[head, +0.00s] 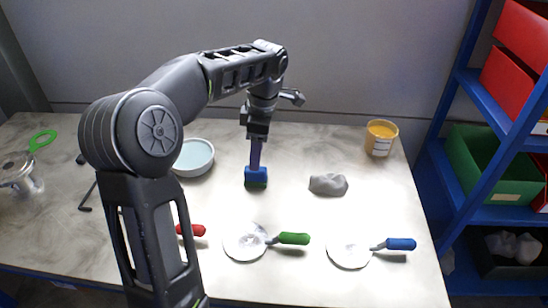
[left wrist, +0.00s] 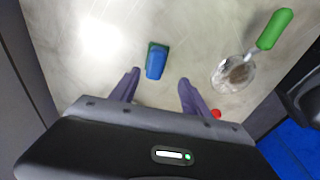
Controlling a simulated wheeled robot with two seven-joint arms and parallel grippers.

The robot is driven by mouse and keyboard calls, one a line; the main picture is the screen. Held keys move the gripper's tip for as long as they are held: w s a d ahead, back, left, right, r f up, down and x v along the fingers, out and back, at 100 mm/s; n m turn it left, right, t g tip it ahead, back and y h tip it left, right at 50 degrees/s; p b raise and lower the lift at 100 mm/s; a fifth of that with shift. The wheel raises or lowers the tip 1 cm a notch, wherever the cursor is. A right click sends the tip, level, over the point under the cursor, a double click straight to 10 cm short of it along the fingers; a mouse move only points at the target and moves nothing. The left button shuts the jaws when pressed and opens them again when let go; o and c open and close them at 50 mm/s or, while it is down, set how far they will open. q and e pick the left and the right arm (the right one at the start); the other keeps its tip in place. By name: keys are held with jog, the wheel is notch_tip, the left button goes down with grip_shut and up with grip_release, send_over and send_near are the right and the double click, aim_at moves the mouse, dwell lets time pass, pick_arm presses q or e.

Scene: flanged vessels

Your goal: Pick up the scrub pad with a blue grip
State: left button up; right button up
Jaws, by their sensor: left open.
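The scrub pad with a blue grip (head: 257,180) lies on the table near the middle, with its dark green pad edge showing beside the grip in the left wrist view (left wrist: 156,61). My left gripper (head: 255,163) is above it, pointing down, and its fingers overlap the pad's upper part in the head view. In the left wrist view the two purple fingers (left wrist: 158,80) are apart with nothing between them, and the pad shows just beyond the fingertips. I cannot tell the exact height gap. My right gripper is not in view.
A white bowl (head: 194,158) stands left of the pad, a grey lump (head: 328,184) right of it. Flanged tools with green (head: 293,238), blue (head: 401,244) and red (head: 197,230) handles lie in front. An orange tub (head: 380,138) stands at the back right.

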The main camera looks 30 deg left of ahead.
aim_at(256, 176)
pick_arm(q)
jog(key=shift+w, duration=0.3)
jog(key=shift+s, duration=0.2)
jog(key=shift+a+f, duration=0.15)
jog(key=shift+f, duration=1.15)
jog(key=f, duration=0.1)
jog(key=f+p, duration=0.1)
jog(key=f, duration=0.3)
jog(key=shift+w+a, duration=0.1)
jog(key=shift+a, duration=0.3)
jog(key=shift+c, duration=0.4)
grip_shut()
